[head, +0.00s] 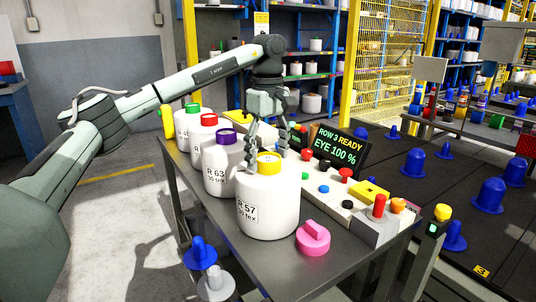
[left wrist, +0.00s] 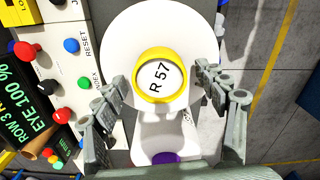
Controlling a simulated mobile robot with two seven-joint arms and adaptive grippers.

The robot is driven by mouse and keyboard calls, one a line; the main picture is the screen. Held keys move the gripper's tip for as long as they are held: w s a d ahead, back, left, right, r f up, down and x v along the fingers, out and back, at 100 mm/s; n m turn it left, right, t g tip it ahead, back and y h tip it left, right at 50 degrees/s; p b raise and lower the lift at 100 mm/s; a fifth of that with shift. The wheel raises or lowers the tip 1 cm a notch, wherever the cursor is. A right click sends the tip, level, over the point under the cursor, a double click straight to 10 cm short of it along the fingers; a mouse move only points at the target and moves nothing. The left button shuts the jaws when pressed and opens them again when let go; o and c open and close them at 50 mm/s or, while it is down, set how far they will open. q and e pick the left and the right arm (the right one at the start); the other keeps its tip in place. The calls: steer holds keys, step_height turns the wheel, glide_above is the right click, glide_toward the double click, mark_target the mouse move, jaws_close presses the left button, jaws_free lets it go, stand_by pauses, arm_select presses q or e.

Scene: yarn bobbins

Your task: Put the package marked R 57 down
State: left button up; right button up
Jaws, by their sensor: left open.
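The package marked R 57 (head: 268,205) is a white bobbin with a yellow ring on top. It stands upright on the grey table (head: 342,247), nearest the front of a row. In the left wrist view the R 57 package (left wrist: 122,42) shows from above, its label inside the yellow ring. My left gripper (head: 268,142) is open over the top of this package. Its fingers, also in the left wrist view (left wrist: 160,80), are on either side of the yellow ring, with gaps visible. Whether they touch the package is unclear. My right gripper is out of view.
A white package marked R 63 (head: 218,178) with a purple top stands close behind R 57, with red- and green-topped ones further back. A button panel (head: 345,205) and a display (head: 340,150) line the right side.

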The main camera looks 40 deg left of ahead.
arm_select(q)
steer(key=shift+r, duration=0.1)
step_height(320, 180, up, 7)
steer(key=shift+r, duration=0.2)
step_height(320, 180, up, 5)
steer(key=shift+f, duration=0.15)
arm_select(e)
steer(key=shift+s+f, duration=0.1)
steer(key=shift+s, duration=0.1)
arm_select(q)
steer(key=shift+o, duration=0.4)
